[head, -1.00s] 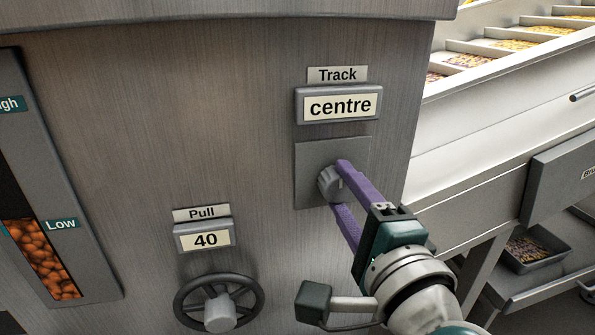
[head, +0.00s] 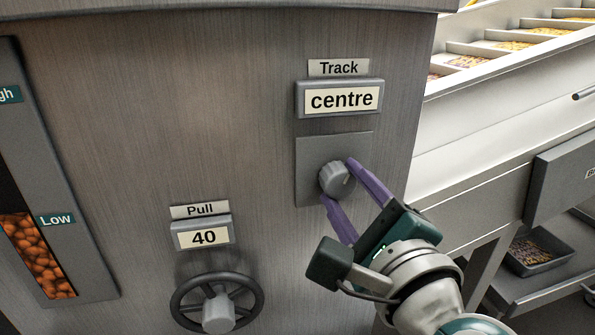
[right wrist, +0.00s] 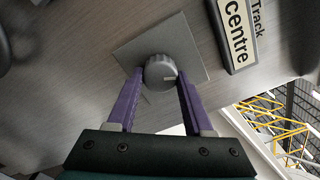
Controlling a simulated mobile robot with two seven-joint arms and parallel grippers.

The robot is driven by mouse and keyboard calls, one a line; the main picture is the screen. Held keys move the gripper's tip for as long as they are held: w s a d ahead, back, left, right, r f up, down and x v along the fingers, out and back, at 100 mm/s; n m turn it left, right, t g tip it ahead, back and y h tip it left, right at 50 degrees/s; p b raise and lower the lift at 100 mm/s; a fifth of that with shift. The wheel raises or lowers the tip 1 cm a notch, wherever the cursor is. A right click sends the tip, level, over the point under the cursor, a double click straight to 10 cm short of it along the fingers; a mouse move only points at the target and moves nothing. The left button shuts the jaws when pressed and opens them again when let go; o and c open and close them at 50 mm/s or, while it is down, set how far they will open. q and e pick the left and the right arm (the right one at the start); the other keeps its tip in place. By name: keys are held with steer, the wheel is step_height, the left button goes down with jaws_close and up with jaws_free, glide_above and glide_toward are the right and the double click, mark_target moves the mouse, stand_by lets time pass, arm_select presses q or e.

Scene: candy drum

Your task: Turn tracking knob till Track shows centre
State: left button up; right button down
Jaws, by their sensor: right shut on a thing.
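The round grey tracking knob (head: 336,180) sits on a square plate on the metal cabinet front. The Track display (head: 339,99) above it reads "centre"; it also shows, tilted, in the right wrist view (right wrist: 237,33). My right gripper (head: 339,182) has its purple fingers on either side of the knob, shut on it. In the right wrist view the knob (right wrist: 160,71) lies between the fingertips, with a pale mark on its face. My left gripper is not in view.
A Pull display (head: 203,237) reading "40" and a dark handwheel (head: 217,303) are at lower left. A level window (head: 40,260) with orange candy is at far left. A conveyor with trays (head: 500,110) stands at right.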

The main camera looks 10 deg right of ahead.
steer(key=shift+c, duration=1.5)
jaws_free()
steer(key=shift+s, duration=0.15)
steer(key=s, duration=0.9)
steer(key=shift+s+d, duration=0.15)
steer(key=shift+s, duration=0.2)
steer(key=shift+r, duration=0.15)
